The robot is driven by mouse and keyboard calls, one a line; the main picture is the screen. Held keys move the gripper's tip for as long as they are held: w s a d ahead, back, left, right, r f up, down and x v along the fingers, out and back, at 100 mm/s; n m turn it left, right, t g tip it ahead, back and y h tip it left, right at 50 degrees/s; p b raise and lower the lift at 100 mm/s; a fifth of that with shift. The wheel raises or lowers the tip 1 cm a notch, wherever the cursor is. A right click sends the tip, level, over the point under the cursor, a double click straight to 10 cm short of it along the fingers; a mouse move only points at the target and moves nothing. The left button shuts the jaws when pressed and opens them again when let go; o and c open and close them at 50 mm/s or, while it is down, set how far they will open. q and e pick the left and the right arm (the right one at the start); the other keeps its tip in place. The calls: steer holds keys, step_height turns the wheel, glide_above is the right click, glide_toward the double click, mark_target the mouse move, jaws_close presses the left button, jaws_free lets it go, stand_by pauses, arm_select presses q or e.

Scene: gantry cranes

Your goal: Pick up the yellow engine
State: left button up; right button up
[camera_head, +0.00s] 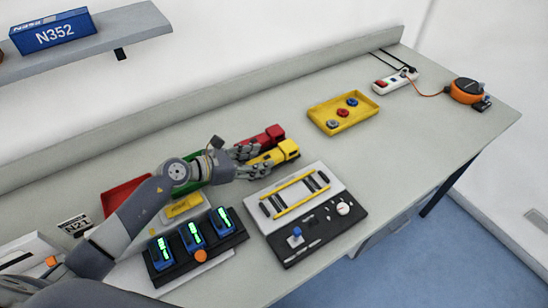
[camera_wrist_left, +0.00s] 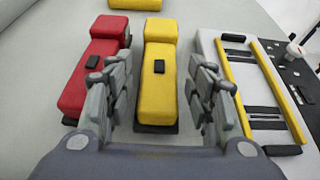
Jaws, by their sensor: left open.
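The yellow engine (camera_head: 278,154) lies on the grey bench, beside a red engine (camera_head: 262,139). In the left wrist view the yellow engine (camera_wrist_left: 157,75) points away from me, with a small black block on its top. My left gripper (camera_head: 250,161) is at the near end of the yellow engine. In the left wrist view its open fingers (camera_wrist_left: 160,90) stand to the left and right of the yellow engine, with gaps on both sides. The left finger is between the yellow engine and the red engine (camera_wrist_left: 92,70). My right gripper is not in view.
A control board with yellow rails (camera_head: 305,212) lies close to the right of the gripper. A black unit with green displays (camera_head: 197,245) is in front of the arm. A yellow tray (camera_head: 343,113) with several knobs and an orange reel (camera_head: 467,91) lie farther right. The bench between is clear.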

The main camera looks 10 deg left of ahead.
mark_target(264, 158)
arm_select(q)
steer(key=shift+p+x, duration=0.55)
steer(key=shift+x, duration=1.8)
steer(key=shift+w+r, duration=0.1)
steer(key=c, duration=1)
steer(key=shift+c, duration=0.2)
